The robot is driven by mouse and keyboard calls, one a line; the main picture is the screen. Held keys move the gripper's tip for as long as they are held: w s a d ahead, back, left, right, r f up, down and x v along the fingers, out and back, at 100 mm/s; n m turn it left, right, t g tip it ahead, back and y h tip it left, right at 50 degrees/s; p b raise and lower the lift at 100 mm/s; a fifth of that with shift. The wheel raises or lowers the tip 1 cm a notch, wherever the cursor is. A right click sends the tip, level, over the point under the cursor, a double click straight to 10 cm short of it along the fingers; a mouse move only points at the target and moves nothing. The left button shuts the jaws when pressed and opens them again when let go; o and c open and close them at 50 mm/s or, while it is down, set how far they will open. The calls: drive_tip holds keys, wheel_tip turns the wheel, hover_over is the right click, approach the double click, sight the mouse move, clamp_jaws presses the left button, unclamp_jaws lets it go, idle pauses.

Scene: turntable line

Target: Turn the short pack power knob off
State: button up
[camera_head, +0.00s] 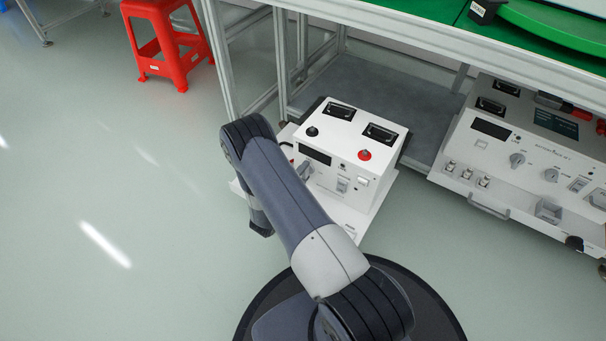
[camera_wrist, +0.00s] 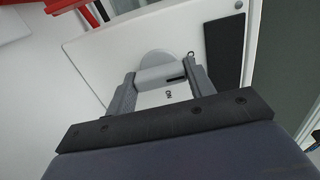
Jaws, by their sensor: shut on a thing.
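The short pack (camera_head: 338,138) is a white box with a black terminal, a red terminal and a dark display on its front. In the wrist view its white front panel (camera_wrist: 105,48) shows, with a round grey knob (camera_wrist: 155,58) that has a raised bar grip. My gripper (camera_wrist: 162,80) is shut on the bar, one finger on each side. A small dark marking (camera_wrist: 169,94) shows on the panel between the fingers. In the head view my arm covers the left of the pack, and I cannot clearly make out the gripper there.
A larger white power unit (camera_head: 525,160) with several knobs stands to the right. The metal-framed bench with a green top (camera_head: 400,20) runs above and behind both. A red stool (camera_head: 165,40) stands at the back left. The floor (camera_head: 90,200) at left is clear.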

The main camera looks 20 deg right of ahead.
drive_tip(key=o, duration=1)
drive_tip(key=shift+a, duration=0.1)
drive_tip(key=p+v, duration=0.3)
drive_tip(key=v, duration=0.7)
drive_tip(key=shift+s+a+f, duration=0.1)
drive_tip(key=shift+s+a, duration=0.1)
drive_tip(key=shift+s, duration=0.05)
drive_tip(key=shift+d, duration=0.1)
drive_tip(key=b+x, duration=0.3)
drive_tip(key=x, duration=0.7)
drive_tip(key=shift+w+d, duration=0.25)
drive_tip(key=shift+a, duration=0.15)
